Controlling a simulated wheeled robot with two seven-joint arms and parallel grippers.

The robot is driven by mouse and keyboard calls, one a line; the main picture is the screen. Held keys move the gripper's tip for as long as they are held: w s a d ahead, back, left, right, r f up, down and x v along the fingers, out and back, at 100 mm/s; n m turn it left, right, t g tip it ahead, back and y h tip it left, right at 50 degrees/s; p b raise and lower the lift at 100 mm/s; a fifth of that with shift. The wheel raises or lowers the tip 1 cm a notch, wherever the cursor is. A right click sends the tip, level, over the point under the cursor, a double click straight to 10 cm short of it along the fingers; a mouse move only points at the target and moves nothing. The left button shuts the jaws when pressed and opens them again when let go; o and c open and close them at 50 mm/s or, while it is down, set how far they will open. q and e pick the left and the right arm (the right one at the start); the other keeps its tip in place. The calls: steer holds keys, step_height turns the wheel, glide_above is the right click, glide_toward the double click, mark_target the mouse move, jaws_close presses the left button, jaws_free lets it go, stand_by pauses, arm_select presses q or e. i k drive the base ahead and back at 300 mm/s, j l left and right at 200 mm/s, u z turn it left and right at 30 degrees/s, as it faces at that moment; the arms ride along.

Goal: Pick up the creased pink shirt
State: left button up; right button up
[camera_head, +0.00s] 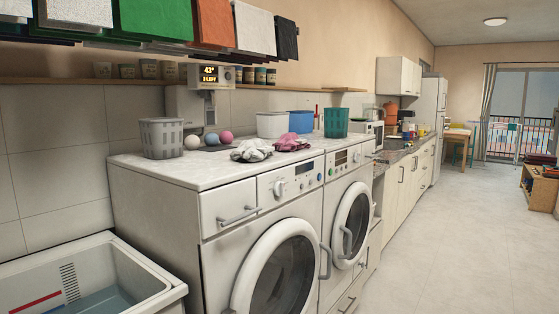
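The creased pink shirt (292,142) lies crumpled on the white top (175,170) of the washing machines. It is right of a crumpled pale grey-white cloth (251,150), close beside or touching it; I cannot tell which. Neither of my grippers is in view.
A grey slatted basket (161,138), several coloured balls (225,136), white (271,125), blue (301,121) and teal (336,122) containers stand on the same top. A sink (150,290) is at the lower left. Cloths (255,28) hang above. The floor (465,230) at right is clear.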

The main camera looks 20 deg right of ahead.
mark_target(290, 142)
steer(key=i+l+z, duration=0.15)
steer(key=l, duration=0.25)
steer(key=i+l+z, duration=0.1)
steer(key=l, duration=0.3)
steer(key=i+l+z, duration=0.15)
steer(key=l, duration=0.2)
steer(key=i+l+z, duration=0.15)
steer(key=l, duration=0.25)
steer(key=i+l+z, duration=0.15)
steer(key=l, duration=0.2)
